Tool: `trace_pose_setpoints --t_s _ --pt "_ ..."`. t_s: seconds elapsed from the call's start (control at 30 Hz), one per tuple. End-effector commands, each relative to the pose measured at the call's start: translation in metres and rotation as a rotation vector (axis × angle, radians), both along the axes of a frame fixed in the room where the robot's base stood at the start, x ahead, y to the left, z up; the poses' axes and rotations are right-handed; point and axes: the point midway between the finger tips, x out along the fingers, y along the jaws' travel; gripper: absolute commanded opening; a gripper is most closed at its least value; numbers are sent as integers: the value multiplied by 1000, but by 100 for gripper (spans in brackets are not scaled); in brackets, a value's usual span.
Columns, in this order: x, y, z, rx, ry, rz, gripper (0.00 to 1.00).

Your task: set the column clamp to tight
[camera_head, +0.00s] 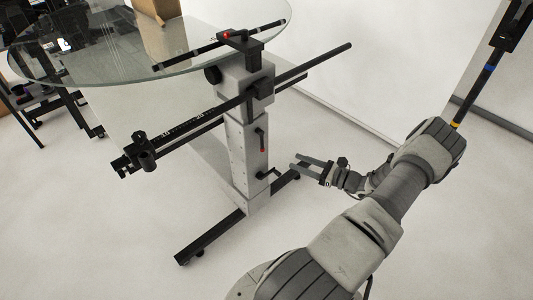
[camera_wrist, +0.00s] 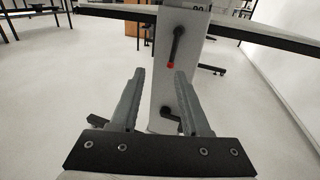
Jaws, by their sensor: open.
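The grey column (camera_head: 247,160) stands upright and carries a black lever with a red tip (camera_head: 262,142), which looks like the column clamp. The lever hangs roughly straight down, red end lowest. It also shows in the wrist view (camera_wrist: 176,45), above and beyond the fingertips. My gripper (camera_head: 295,162) is open and empty, to the right of the column and a little lower than the lever. In the wrist view my gripper (camera_wrist: 160,73) points at the column with its fingers apart, not touching the lever.
A second black handle (camera_head: 268,174) sits low on the column, also in the wrist view (camera_wrist: 171,117). A round glass top (camera_head: 180,60) and a long black crossbar (camera_head: 310,65) are above. The black foot (camera_head: 210,238) spreads on the floor. Floor around is clear.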

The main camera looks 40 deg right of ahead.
Motion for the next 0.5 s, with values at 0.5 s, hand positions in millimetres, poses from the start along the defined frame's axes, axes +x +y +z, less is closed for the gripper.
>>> trace_pose_setpoints --t_s 0.5 --pt "22 -7 -30 97 -19 -108 46"
